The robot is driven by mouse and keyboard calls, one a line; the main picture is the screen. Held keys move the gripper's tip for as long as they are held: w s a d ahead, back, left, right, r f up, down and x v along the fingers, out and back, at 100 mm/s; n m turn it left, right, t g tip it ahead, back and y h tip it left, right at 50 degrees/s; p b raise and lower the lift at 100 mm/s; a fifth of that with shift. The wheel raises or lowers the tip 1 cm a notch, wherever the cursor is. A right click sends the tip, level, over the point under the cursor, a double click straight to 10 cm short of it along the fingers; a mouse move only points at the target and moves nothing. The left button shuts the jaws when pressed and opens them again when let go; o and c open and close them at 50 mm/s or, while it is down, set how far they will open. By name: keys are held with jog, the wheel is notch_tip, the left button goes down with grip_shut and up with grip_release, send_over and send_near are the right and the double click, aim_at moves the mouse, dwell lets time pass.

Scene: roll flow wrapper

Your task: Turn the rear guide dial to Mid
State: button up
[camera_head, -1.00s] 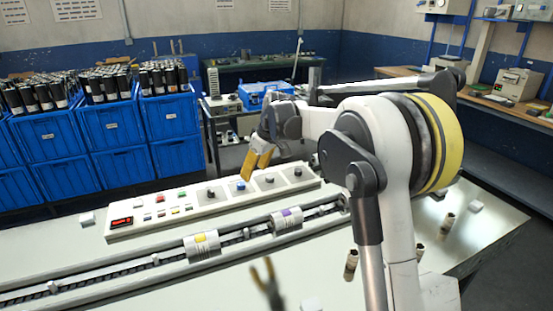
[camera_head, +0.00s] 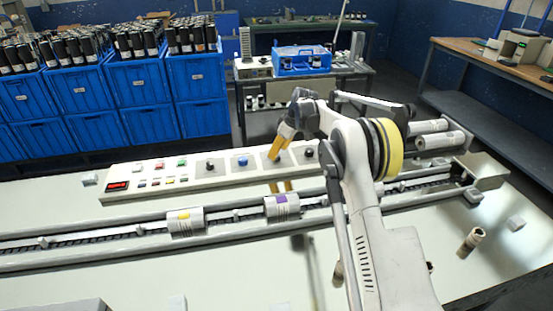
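A long white control panel (camera_head: 225,176) lies along the back of the machine table. It carries a row of round dials: a black one (camera_head: 210,164), a blue one (camera_head: 242,160), a third at my fingers, and a dark one at the right end (camera_head: 309,153). Their labels are too small to read, so I cannot tell which is the rear guide dial. My gripper (camera_head: 273,155) points down, its yellow fingers reaching the third dial, just right of the blue one. The fingers overlap in this view and hide most of that dial; their gap and contact are unclear.
A red-lit display (camera_head: 117,185) and small coloured buttons fill the panel's left end. In front runs a conveyor rail with two white rolls, one marked yellow (camera_head: 186,222), one purple (camera_head: 282,207). Blue crates (camera_head: 90,90) stand behind left. The front tabletop is mostly clear.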

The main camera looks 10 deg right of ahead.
jog(key=shift+b+x, duration=0.35)
jog(key=shift+x, duration=0.95)
grip_shut()
